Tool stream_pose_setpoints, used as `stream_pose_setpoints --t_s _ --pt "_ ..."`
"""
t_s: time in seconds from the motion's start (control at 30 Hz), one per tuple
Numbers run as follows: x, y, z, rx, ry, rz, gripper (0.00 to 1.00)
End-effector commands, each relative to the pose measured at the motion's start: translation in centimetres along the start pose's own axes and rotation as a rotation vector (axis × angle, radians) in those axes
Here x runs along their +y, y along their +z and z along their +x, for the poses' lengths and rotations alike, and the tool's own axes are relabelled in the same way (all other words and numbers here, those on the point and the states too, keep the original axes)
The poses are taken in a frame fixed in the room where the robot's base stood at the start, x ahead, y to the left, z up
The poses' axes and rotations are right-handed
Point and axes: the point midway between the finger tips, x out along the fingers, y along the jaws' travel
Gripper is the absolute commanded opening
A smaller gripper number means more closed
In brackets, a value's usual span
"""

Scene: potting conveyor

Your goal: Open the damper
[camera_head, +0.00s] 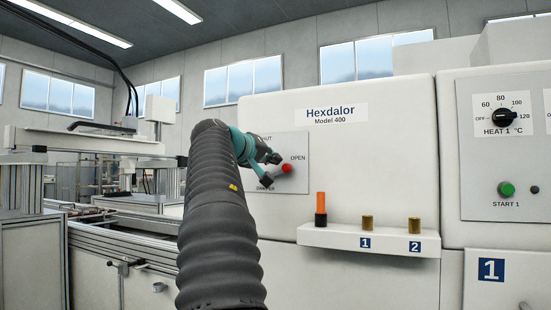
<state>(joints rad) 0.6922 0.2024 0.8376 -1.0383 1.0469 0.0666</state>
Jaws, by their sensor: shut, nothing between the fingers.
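The damper panel (297,145) is on the white machine front, with the labels "OPEN" at its right, a partly hidden "SHUT" at its top and a partly hidden "DAMPER" at its bottom. A red knob (287,168) shows just below the "OPEN" label. My gripper (271,169) is in front of the panel, immediately left of the red knob. It is shut with nothing held. I cannot tell whether it touches the knob. My gripper and arm hide the left part of the panel and any lever behind them.
Below the panel, a small white shelf (325,238) holds an orange and black object (320,209) and two brass pieces (367,222) (414,225). At right is a heater panel with a black dial (506,117) and a green button (506,189). A conveyor (128,227) runs at left.

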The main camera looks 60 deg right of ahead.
Motion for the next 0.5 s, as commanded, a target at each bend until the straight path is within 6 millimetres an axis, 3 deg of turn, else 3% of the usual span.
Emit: stream_pose_setpoints --t_s 0.03,0.17,0.5 --pt "0.4 -1.2 -0.4 0.004 -0.003 -0.001 0.00" --pt "0.5 -2.9 -0.9 0.007 -0.005 -0.002 0.00" --pt "0.2 -2.1 -6.8 0.007 -0.001 0.001 0.00"
